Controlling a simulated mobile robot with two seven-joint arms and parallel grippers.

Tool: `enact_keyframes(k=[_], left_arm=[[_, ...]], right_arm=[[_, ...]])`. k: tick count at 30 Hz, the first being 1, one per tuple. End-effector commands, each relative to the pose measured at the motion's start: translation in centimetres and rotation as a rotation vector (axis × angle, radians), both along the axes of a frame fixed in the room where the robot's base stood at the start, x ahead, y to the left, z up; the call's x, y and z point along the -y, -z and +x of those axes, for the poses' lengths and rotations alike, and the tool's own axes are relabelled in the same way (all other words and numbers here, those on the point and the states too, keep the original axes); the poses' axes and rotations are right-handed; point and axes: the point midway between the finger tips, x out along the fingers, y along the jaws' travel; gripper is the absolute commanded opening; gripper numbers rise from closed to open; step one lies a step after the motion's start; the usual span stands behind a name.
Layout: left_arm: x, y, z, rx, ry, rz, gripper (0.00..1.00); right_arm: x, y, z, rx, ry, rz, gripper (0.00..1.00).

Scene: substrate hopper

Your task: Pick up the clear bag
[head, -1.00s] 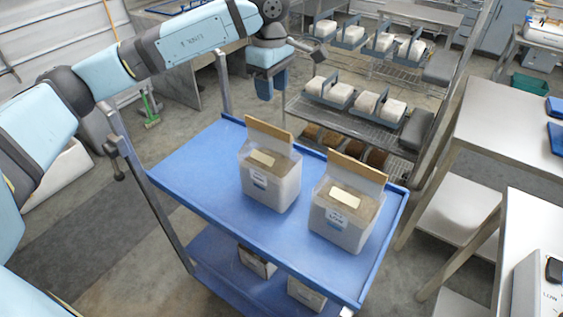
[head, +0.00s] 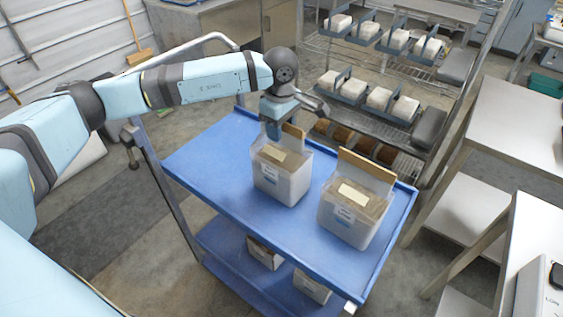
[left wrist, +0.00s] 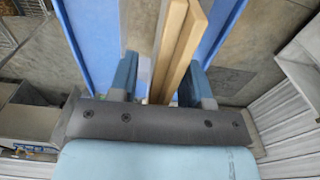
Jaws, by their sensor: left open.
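Two clear bags with pale contents, labels and upright tan boards at their tops stand on the blue cart (head: 212,158). The left clear bag (head: 283,183) is near the cart's middle; the right clear bag (head: 350,218) is nearer its right edge. My left gripper (head: 273,129) is open and points down at the left bag's tan board (head: 294,138). In the left wrist view the board (left wrist: 172,55) stands between the two blue fingers of the gripper (left wrist: 161,75), with gaps at both sides. My right gripper is out of view.
A wire rack (head: 370,125) with several white blocks in blue holders stands behind the cart. Metal tables (head: 525,120) stand to the right. Boxes (head: 312,286) sit on the cart's lower shelf. The cart top's left part is clear.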

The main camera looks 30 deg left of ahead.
Motion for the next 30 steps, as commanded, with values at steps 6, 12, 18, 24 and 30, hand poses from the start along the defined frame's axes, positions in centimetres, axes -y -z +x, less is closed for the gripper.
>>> enact_keyframes(k=[6, 12, 18, 24, 30], left_arm=[[0.05, 0.96, -0.02, -0.001, 0.001, 0.000, 0.44], [0.05, 0.93, -0.01, 0.000, 0.001, 0.000, 0.26], [0.05, 0.92, -0.01, 0.000, 0.000, 0.000, 0.00], [0.07, 0.66, 0.08, 0.003, 0.000, -0.001, 0.00], [0.05, 0.57, 0.08, 0.004, 0.000, -0.002, 0.00]], right_arm=[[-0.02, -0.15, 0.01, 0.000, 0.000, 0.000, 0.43], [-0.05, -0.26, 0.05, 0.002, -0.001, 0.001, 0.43], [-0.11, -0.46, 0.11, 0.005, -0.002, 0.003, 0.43], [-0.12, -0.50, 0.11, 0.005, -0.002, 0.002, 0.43], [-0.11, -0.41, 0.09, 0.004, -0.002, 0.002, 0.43]])
